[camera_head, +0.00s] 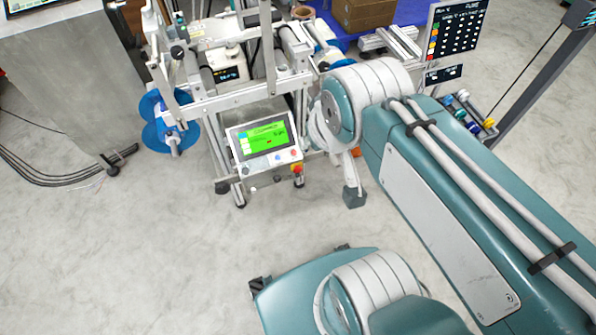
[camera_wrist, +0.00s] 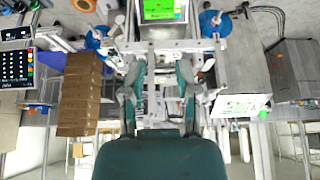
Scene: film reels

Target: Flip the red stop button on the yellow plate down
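The red stop button (camera_head: 297,168) sits on a small yellow plate (camera_head: 296,175) at the lower right corner of the machine's control panel (camera_head: 264,145), which has a lit green screen. In the wrist view, the green screen (camera_wrist: 160,9) shows at the top edge; the button is not visible there. My gripper (camera_wrist: 160,65) has its two fingers spread apart with nothing held between them. In the head view my arm comes in from the right, and its end is to the right of the panel, apart from the button. The fingers are hard to make out there.
The panel stands on the front of a metal frame machine (camera_head: 225,97) with rollers. A blue reel (camera_head: 160,130) is at its left. Cardboard boxes (camera_head: 365,12) and a dark display board (camera_head: 458,30) are behind. The floor (camera_head: 130,250) in front is clear.

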